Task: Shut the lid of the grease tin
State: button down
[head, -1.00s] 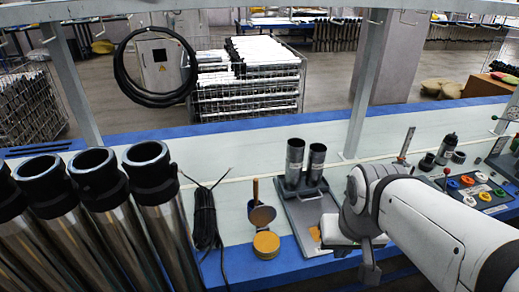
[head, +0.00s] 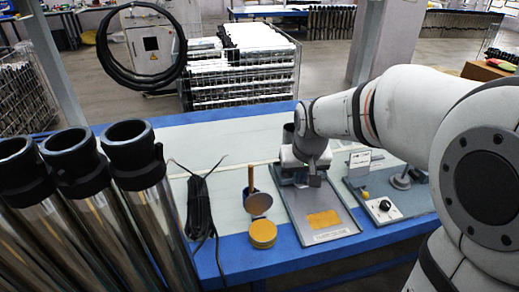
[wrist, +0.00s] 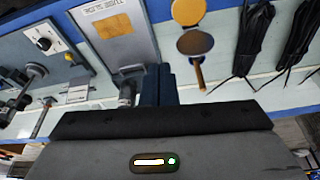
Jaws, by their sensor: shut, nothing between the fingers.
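The grease tin (head: 263,237) is a round yellow tin near the table's front edge in the head view. Its grey-brown lid (head: 259,204) stands open and tilted back behind it. In the wrist view the tin (wrist: 186,12) is at the top edge, with the lid (wrist: 195,43) just below it. My gripper (head: 315,181) is over the back of the grey tray, to the right of the lid and apart from it. Its dark fingers (wrist: 158,70) are shut and empty in the wrist view.
A wooden handle (head: 251,178) stands behind the lid. Black cable (head: 198,205) lies left of the tin, beside large metal tubes (head: 150,220). The grey tray (head: 299,208) with a yellow patch is right of the tin. A panel with a knob (head: 384,205) is farther right.

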jog(key=n+b, duration=0.1)
jog(key=b, duration=0.2)
send_over(258, 200)
jog(key=w, duration=0.1)
notch_tip(258, 200, down, 11)
jog(key=x, duration=0.9)
jog(key=shift+w+a+f+y, duration=0.2)
jog(key=shift+w+y, duration=0.1)
jog(key=shift+w, duration=0.15)
jog(key=shift+a+f, duration=0.1)
